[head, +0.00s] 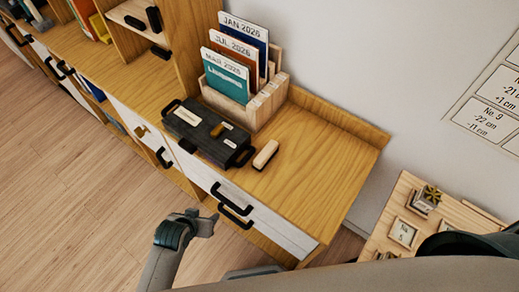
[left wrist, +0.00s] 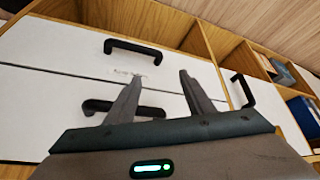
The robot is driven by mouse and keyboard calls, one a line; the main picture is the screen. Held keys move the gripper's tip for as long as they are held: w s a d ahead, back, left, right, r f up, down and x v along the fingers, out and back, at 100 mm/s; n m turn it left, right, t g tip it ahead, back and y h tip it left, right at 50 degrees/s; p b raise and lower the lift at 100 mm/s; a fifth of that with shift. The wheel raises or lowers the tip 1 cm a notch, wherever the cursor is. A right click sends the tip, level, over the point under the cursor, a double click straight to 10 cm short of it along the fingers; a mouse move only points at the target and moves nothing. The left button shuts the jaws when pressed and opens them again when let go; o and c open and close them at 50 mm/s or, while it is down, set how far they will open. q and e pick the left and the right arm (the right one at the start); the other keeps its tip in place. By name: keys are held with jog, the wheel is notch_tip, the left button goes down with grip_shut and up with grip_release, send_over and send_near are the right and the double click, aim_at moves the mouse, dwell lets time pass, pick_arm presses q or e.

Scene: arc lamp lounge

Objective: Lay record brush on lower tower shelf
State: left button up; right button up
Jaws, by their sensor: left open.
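A small cream and wood-toned block with a dark edge, which looks like the record brush (head: 265,154), lies on the wooden cabinet top (head: 318,165), right of a dark case. A wooden tower (head: 195,45) stands further left on the same furniture, with a pale shelf (head: 128,14) and small dark items at its opening. Its lower shelf is only partly visible. My left gripper (head: 203,222) is open and empty in front of the cabinet, below the top and apart from the brush. In the left wrist view its fingers (left wrist: 158,90) point at the white drawer fronts. My right gripper is not in view.
The dark case (head: 208,133) and a wooden holder with several dated cards (head: 240,95) stand beside the brush. Black drawer handles (head: 232,200) stick out near my left gripper; one also shows in the left wrist view (left wrist: 133,50). A small wooden table (head: 415,215) is at right. The cabinet top's right end is clear.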

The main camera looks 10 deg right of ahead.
aim_at(269, 149)
pick_arm(q)
jog(key=w+d+r+m+h+p, duration=0.1)
jog(key=d+r+m, duration=0.1)
jog(key=d+r, duration=0.3)
jog(key=w+d+r+m+h+p, duration=0.1)
jog(key=d+r, duration=0.4)
jog(key=r, duration=0.8)
jog(key=w+d+r+m+h+p, duration=0.1)
jog(key=w+d+r+m+h, duration=0.1)
jog(key=d+r, duration=0.3)
jog(key=shift+r+m+t, duration=0.3)
jog(key=shift+r+t, duration=0.1)
jog(key=shift+r, duration=1.95)
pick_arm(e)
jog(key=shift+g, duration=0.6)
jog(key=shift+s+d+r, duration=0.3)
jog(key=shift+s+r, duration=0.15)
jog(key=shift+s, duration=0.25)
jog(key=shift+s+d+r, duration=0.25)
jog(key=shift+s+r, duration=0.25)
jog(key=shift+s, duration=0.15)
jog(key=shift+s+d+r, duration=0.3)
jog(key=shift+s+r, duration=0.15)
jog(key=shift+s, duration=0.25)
pick_arm(q)
jog(key=shift+w, duration=0.1)
